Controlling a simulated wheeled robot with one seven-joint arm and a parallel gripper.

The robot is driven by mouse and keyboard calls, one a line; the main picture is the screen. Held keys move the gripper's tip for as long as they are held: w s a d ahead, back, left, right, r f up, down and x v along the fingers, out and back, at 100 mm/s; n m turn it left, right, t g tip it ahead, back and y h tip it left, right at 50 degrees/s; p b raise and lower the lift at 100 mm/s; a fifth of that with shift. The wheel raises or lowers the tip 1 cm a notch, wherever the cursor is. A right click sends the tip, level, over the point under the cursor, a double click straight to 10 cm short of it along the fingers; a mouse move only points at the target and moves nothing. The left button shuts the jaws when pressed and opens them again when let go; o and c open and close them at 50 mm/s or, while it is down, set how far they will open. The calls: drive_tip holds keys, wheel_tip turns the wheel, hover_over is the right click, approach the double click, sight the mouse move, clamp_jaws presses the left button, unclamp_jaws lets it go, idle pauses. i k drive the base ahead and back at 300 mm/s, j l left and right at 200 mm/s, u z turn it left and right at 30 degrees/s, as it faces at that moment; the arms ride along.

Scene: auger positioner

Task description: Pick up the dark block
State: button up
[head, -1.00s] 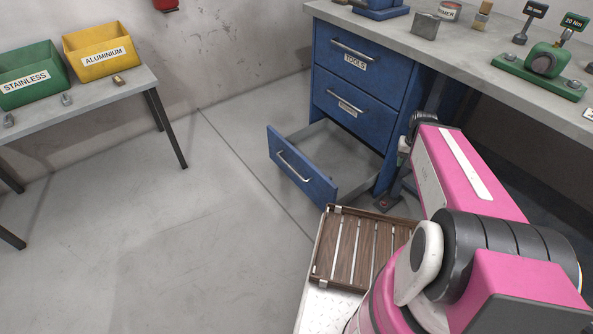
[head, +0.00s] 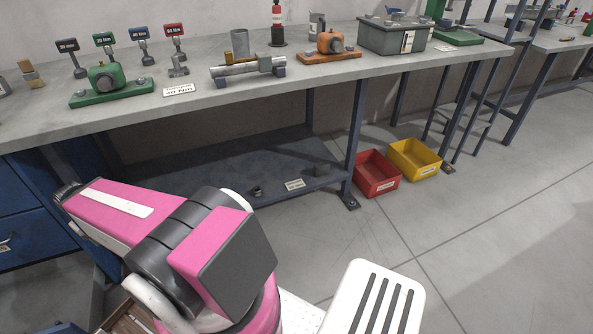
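I cannot make out for sure which thing is the dark block. A small dark, block-like piece (head: 321,169) stands on the low shelf (head: 215,168) under the workbench, near its right end. Another small dark piece (head: 257,191) lies on the same shelf further left, nearer its front edge. A white label (head: 294,185) sits between them. My pink and dark grey arm fills the lower left, and its fingers do not show. Nothing held shows.
The workbench (head: 215,92) carries a green fixture (head: 110,84), an orange fixture (head: 330,47), a metal cylinder assembly (head: 247,68) and a grey box (head: 394,36). Red (head: 376,175) and yellow (head: 414,159) bins stand on the floor. Floor at right is clear.

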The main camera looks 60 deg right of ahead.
sight(321, 169)
drive_tip(key=k+l+z, duration=0.1)
drive_tip(key=l, duration=0.25)
drive_tip(key=k+l+z, duration=0.1)
drive_tip(key=k+l, duration=0.15)
drive_tip(key=l, duration=0.15)
drive_tip(key=k+l+z, duration=0.1)
drive_tip(key=l, duration=0.3)
drive_tip(key=z, duration=1.8)
drive_tip(key=j+z, duration=0.45)
drive_tip(key=j, duration=0.2)
drive_tip(key=k+j+z, duration=0.2)
drive_tip(key=j, duration=0.2)
drive_tip(key=i+j, duration=0.05)
drive_tip(key=i, duration=0.05)
